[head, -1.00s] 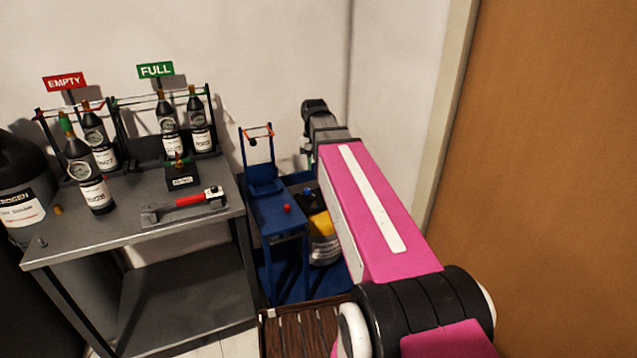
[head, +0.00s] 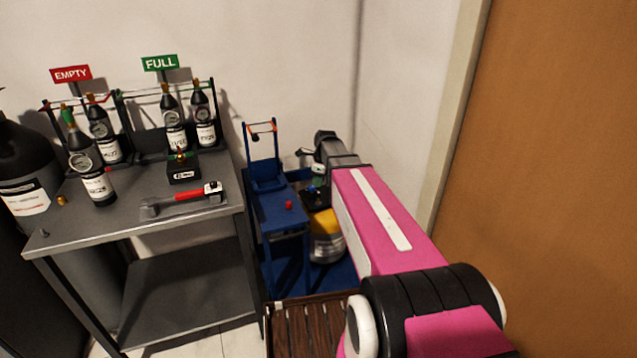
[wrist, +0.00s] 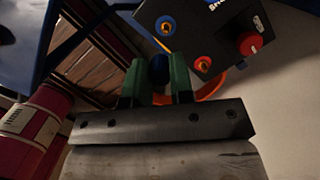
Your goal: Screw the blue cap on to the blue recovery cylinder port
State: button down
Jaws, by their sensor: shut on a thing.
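In the wrist view my gripper (wrist: 157,82) has its two green fingers shut on the dark blue cap (wrist: 158,65), which is partly hidden between them. Beyond it is a black block with the blue-ringed port (wrist: 166,25), open with a yellow centre. The cap is apart from this port, just below and left of it in the picture. In the head view my gripper (head: 318,178) is over the blue cart, above the yellow-topped cylinder (head: 324,222).
The black block also carries an orange-red-ringed port (wrist: 204,63) and a red knob (wrist: 249,43). A red cap (head: 288,204) sits on the blue cart (head: 275,222). A grey bench (head: 130,215) with bottles and a red-handled tool stands left. The wall is close behind.

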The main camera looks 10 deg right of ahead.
jog(key=shift+w+f+m, duration=0.35)
jog(key=shift+f+m, duration=0.3)
jog(key=shift+m, duration=0.25)
jog(key=shift+f, duration=0.15)
jog(key=shift+f, duration=2.45)
jog(key=shift+f, duration=1.3)
jog(key=m, duration=0.5)
jog(key=shift+t+h, duration=0.4)
jog(key=c, duration=1.2)
grip_release()
